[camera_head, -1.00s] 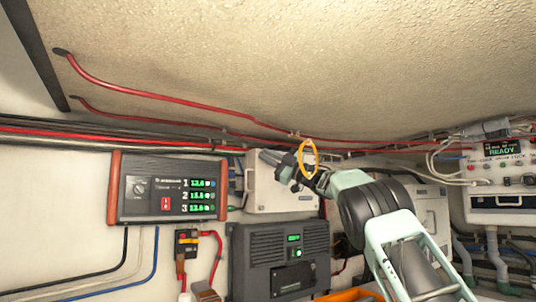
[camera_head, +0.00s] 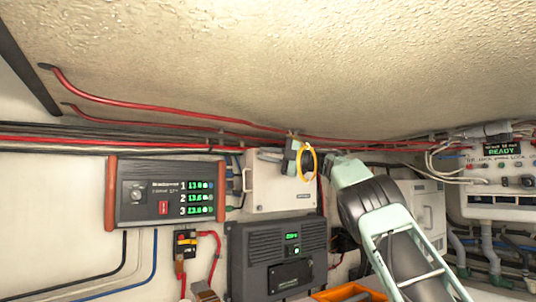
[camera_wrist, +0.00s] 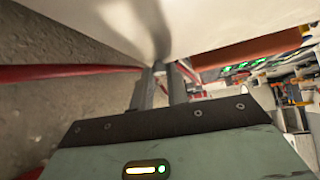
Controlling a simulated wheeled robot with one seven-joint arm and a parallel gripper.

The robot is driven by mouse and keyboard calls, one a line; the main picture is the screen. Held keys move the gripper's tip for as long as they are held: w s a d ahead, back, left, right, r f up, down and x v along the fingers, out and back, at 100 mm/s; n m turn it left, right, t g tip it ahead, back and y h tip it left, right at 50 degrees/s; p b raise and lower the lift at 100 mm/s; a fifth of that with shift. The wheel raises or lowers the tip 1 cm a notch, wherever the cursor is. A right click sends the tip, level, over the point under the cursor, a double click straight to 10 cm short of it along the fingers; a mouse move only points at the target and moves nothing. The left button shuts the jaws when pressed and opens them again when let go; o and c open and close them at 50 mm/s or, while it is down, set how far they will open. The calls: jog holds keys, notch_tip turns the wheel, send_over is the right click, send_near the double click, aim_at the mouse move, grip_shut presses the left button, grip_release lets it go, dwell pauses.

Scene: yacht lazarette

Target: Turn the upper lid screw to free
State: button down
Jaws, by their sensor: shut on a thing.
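The pale box with the lid (camera_head: 270,188) hangs on the wall in the middle of the head view. My gripper (camera_head: 262,156) reaches in from the right across the top of its lid, with a yellow ring around my wrist. In the wrist view my two narrow grey fingers (camera_wrist: 160,77) point at the pale lid face (camera_wrist: 215,22) and sit close together at its surface. They are shut on the upper lid screw, which is mostly hidden between the fingertips and covered by my gripper in the head view.
Red and black cables (camera_head: 120,143) run along the wall just above the box. A charger with green digits (camera_head: 165,215) is to the left, a dark grey unit (camera_head: 262,245) just below. A control panel (camera_head: 500,165) is at the far right. The textured ceiling is low overhead.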

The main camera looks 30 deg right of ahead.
jog(key=c, duration=1.4)
grip_release()
jog(key=shift+a, duration=0.1)
jog(key=shift+o, duration=0.2)
jog(key=b+v, duration=0.7)
jog(key=v, duration=1)
jog(key=shift+s+d, duration=0.15)
jog(key=shift+d, duration=0.05)
jog(key=shift+f, duration=0.1)
